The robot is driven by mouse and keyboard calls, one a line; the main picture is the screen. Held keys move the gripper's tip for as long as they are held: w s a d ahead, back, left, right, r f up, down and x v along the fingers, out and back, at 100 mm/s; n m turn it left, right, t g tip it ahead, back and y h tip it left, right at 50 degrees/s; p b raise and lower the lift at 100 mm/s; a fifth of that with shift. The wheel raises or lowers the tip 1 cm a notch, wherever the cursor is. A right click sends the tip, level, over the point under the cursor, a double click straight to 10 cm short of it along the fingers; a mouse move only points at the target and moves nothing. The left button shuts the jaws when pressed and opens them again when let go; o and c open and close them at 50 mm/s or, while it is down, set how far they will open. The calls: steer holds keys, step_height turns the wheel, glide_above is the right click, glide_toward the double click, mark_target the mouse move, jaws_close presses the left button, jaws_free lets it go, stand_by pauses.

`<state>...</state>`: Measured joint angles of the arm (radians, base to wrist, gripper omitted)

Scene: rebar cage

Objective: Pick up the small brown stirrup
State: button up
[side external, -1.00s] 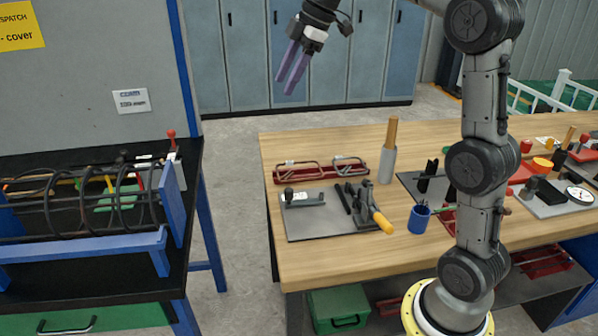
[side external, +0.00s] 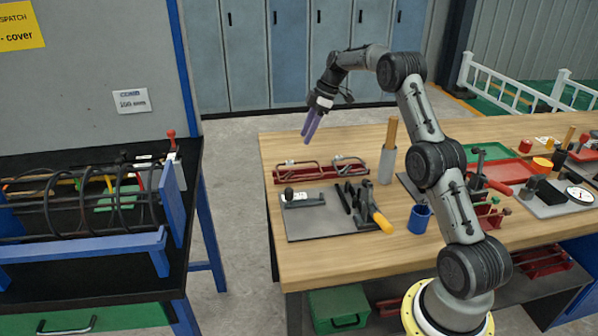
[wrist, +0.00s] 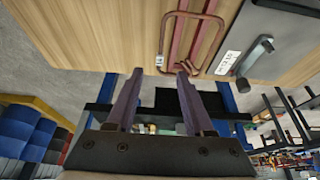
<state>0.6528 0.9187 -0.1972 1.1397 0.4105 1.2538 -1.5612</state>
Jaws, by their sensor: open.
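Two wire stirrups lie on a red rack (side external: 327,176) on the wooden bench. The left stirrup (side external: 297,163) looks longer; the right stirrup (side external: 350,159) looks shorter. A brown rectangular stirrup with a small white tag also shows in the wrist view (wrist: 190,14), just beyond the fingertips; it appears to be the left one. My gripper (side external: 309,138) points down above and behind the rack's left part, apart from both stirrups. Its two purple fingers are open and empty, as the wrist view also shows (wrist: 160,74).
A grey plate (side external: 310,224) with tools lies in front of the rack. A grey holder (side external: 386,166) with a wooden handle stands to its right, and a blue cup (side external: 419,219) nearer. A blue-framed stand (side external: 80,246) with a rebar cage is at left. Bare bench surrounds the rack's left end.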

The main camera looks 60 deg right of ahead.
mark_target(292, 161)
steer(key=shift+w+a+x, duration=0.1)
steer(key=shift+a+x, duration=0.05)
steer(key=shift+x, duration=2.05)
steer(key=shift+w+a+x, duration=0.1)
steer(key=shift+x, duration=2.1)
steer(key=shift+r, duration=0.15)
jaws_close()
steer(key=shift+r, duration=0.1)
